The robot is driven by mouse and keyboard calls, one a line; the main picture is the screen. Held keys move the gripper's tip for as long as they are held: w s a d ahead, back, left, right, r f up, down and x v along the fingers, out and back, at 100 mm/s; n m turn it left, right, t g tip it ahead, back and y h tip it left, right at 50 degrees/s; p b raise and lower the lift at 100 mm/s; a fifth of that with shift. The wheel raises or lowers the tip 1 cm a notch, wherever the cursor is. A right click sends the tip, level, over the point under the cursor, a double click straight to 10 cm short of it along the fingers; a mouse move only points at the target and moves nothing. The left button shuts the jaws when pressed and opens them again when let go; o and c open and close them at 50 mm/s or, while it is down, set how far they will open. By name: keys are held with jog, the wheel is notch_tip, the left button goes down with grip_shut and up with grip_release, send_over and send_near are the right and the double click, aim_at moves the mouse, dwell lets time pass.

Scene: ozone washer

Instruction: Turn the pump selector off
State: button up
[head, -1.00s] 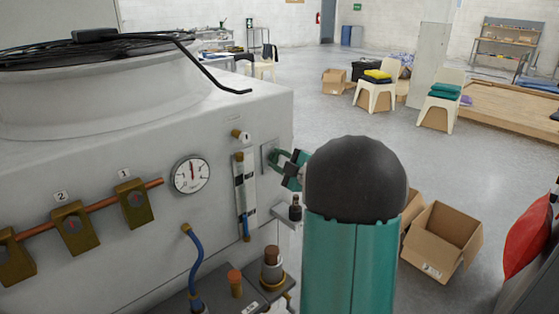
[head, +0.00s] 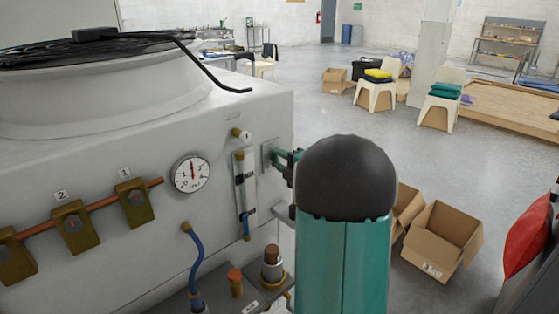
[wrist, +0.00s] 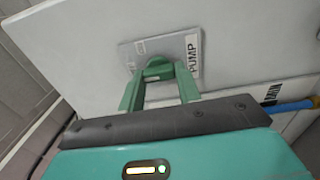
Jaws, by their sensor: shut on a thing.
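The pump selector's grey plate (wrist: 150,50) carries a PUMP label and sits on the machine's pale panel. In the head view the plate (head: 266,158) is at the panel's right edge. The green selector knob (wrist: 158,67) stands out from the plate in the wrist view. My gripper (wrist: 160,80) is shut on the knob, with one green finger on each side. In the head view my gripper (head: 279,156) reaches the plate from the right, and my arm hides most of it. The exact angle of the knob is hard to tell.
Left of the plate are a sight tube (head: 243,185), a round pressure gauge (head: 191,174) and a blue hose (head: 193,260). Brass fittings (head: 272,265) stand below. An open cardboard box (head: 440,240) lies on the floor at right.

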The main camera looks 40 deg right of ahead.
jog(key=o, duration=1)
jog(key=shift+c, duration=0.2)
jog(key=s, duration=1.3)
jog(key=shift+s+d, duration=0.2)
jog(key=shift+s, duration=0.2)
